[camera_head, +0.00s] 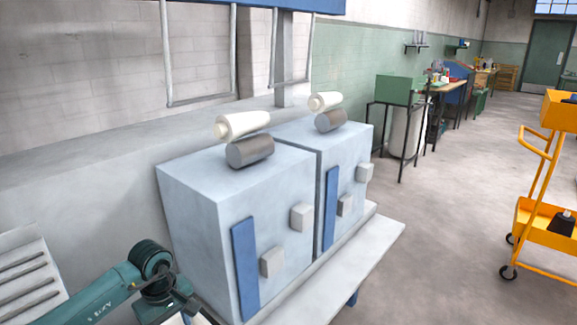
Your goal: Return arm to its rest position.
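My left arm, teal with dark joints, comes in from the lower left corner. Its wrist bends down at the bottom edge, in front of the left grey-blue machine cabinet (192,230). My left gripper (186,317) is cut off by the bottom edge, so its fingertips and whether they are open or shut cannot be made out. Nothing held shows in the visible part. My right arm and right gripper are not in view.
Two cabinets carry dark rollers (249,151) with cream bobbins (242,125) above. A pale ledge (345,262) runs along their front. A slatted grey panel (28,272) stands left of my arm. A yellow trolley (547,240) is at right; open floor (445,215) lies between.

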